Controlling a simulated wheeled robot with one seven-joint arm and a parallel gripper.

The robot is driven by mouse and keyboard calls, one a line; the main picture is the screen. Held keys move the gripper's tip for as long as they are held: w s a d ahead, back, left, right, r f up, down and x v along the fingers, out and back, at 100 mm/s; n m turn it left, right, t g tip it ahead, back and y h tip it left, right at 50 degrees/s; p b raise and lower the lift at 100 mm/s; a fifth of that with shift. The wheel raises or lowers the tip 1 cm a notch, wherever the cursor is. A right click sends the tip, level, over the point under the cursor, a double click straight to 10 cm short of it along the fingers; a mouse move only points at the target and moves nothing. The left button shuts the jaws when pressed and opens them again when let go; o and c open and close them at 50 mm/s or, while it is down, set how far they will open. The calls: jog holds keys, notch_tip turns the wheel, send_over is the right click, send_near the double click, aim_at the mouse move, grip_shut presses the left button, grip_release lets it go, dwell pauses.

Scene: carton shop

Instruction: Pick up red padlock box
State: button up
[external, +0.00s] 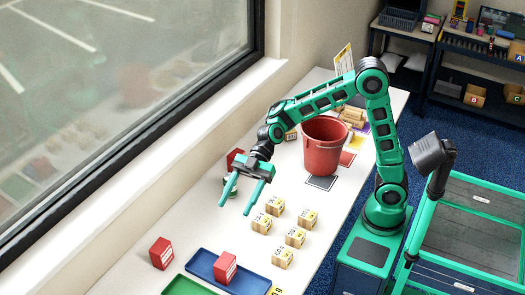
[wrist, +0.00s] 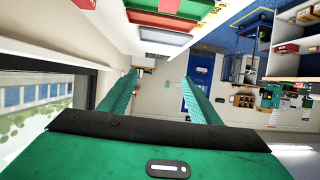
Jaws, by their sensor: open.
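One red box (external: 161,253) with a pale printed side stands on the white table near the window. A second red box (external: 225,267) stands at the blue tray (external: 208,262). A third red box (external: 236,157) is partly hidden behind my gripper. I cannot read which one is the padlock box. My gripper (external: 236,208) is open and empty above the table, behind the first two red boxes, fingers pointing down toward the front. In the wrist view, nothing is between the fingers (wrist: 160,85); a red box (wrist: 82,4) is cut off at the top edge.
Several tan cartons (external: 282,257) stand right of my gripper. A red bucket (external: 322,150) stands farther back. A green tray (external: 190,285) lies at the front, beside the blue one. The window frame (external: 130,135) bounds the left. Bare table lies below my gripper.

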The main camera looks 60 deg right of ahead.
notch_tip(320, 180, down, 15)
send_near(219, 273)
jog(key=shift+a+f, duration=0.35)
jog(key=shift+f, duration=0.05)
jog(key=shift+x, duration=2.65)
jog(key=shift+s+a+r, duration=0.1)
jog(key=shift+r, duration=0.05)
jog(key=c, duration=1.2)
